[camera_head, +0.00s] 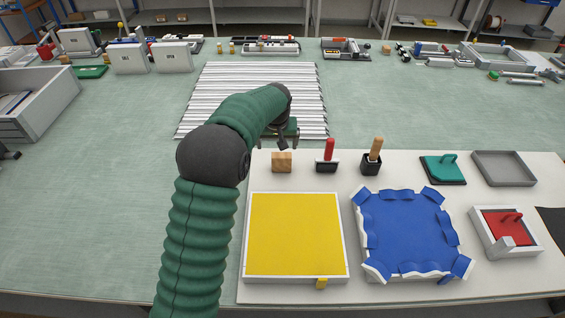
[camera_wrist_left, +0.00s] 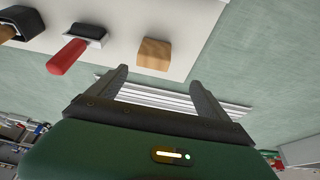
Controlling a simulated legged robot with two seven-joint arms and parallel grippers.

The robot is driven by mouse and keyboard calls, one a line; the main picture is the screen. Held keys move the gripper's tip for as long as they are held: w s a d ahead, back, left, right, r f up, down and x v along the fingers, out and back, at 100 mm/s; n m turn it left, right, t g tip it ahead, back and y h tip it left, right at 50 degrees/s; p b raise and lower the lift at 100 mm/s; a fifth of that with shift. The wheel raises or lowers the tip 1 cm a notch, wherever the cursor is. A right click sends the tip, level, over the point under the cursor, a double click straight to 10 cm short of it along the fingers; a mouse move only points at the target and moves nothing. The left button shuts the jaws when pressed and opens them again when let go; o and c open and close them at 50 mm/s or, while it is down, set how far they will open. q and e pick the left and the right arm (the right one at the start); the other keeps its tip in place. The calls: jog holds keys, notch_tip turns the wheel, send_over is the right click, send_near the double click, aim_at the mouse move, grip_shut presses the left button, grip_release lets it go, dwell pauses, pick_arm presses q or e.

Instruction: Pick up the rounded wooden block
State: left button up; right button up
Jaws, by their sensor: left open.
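The rounded wooden block (camera_head: 282,162) stands on the back left part of the white board, behind the yellow panel. It also shows in the left wrist view (camera_wrist_left: 154,54), beyond and between my fingertips. My left gripper (camera_head: 289,142) hangs just behind the block in the head view, with its arm coming in from the left. In the left wrist view its two fingers (camera_wrist_left: 160,78) are spread apart with nothing between them. The block looks free of the fingers. My right gripper does not show.
To the block's right stand a red-handled tool (camera_head: 329,153) and a black holder with a wooden handle (camera_head: 372,160). In front lie the yellow panel (camera_head: 294,235) and a blue padded tray (camera_head: 408,232). A ridged metal sheet (camera_head: 240,90) lies behind.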

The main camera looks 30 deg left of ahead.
aim_at(282, 160)
pick_arm(q)
jog(key=f, duration=0.2)
jog(key=w+f, duration=0.1)
jog(key=f, duration=0.1)
jog(key=w+f, duration=0.1)
jog(key=f, duration=0.1)
jog(key=shift+w+d+p, duration=0.15)
jog(key=shift+d+p, duration=0.15)
jog(key=x, duration=0.2)
jog(key=p+x, duration=0.1)
jog(key=x, duration=0.2)
jog(key=a+x, duration=0.1)
jog(key=x, duration=0.2)
jog(key=shift+w+a+r, duration=0.1)
jog(key=shift+w, duration=0.2)
jog(key=shift+d, duration=0.5)
jog(key=shift+c, duration=2.3)
jog(key=shift+a, duration=0.3)
jog(key=c, duration=0.7)
jog(key=shift+c, duration=1.4)
jog(key=shift+d, duration=0.1)
jog(key=shift+c, duration=0.4)
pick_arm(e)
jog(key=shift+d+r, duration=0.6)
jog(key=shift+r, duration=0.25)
